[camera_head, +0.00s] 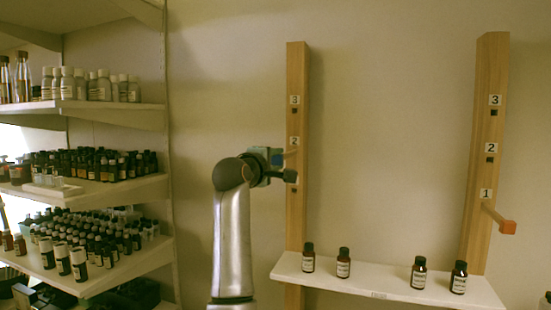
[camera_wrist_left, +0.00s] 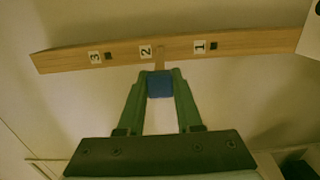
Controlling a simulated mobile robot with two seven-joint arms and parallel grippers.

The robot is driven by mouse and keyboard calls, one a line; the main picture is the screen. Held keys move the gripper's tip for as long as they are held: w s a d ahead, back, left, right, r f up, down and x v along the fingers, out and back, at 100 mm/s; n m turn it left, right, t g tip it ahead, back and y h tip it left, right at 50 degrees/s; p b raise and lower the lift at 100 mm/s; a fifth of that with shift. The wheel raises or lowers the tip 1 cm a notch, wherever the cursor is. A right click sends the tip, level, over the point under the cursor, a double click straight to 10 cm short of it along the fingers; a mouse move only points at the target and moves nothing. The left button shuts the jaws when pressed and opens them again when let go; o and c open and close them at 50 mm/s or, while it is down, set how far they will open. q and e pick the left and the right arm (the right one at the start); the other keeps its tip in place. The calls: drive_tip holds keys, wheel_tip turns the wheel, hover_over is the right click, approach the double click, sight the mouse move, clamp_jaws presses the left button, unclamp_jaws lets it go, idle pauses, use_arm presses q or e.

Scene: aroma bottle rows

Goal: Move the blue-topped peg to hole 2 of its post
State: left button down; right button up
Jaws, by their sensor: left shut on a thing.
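The blue-topped peg shows its blue top in the left wrist view (camera_wrist_left: 160,84) between my left gripper's fingertips (camera_wrist_left: 160,80). The gripper is shut on it. The peg's wooden shaft runs from the blue top to the left post (camera_wrist_left: 75,59), beside label 2, and covers hole 2. I cannot tell how deep the shaft sits. Holes 1 and 3 show as empty dark squares. In the head view, my left gripper (camera_head: 280,165) is at the left post (camera_head: 297,80), just below label 2, and partly hides the peg. My right gripper is not in view.
The right post (camera_head: 490,75) holds an orange-topped peg (camera_head: 507,226) at hole 1. A white shelf (camera_head: 390,288) below the posts carries several small brown bottles. Shelves crowded with bottles (camera_head: 90,190) stand at the left. The wall between the posts is clear.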

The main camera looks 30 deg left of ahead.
use_arm(q)
drive_tip(key=shift+w+a+p, duration=0.1)
drive_tip(key=shift+w+p, duration=0.3)
drive_tip(key=shift+w, duration=0.05)
drive_tip(key=shift+w+a, duration=0.25)
drive_tip(key=shift+w, duration=0.65)
drive_tip(key=c, duration=0.5)
unclamp_jaws()
drive_tip(key=shift+s+d+f+b, duration=0.1)
drive_tip(key=shift+s+b, duration=0.2)
drive_tip(key=shift+s, duration=0.15)
drive_tip(key=s+d+b, duration=0.2)
drive_tip(key=s+b, duration=0.1)
drive_tip(key=s, duration=0.8)
drive_tip(key=shift+s+b, duration=0.25)
drive_tip(key=shift+b, duration=0.05)
drive_tip(key=shift+d, duration=0.1)
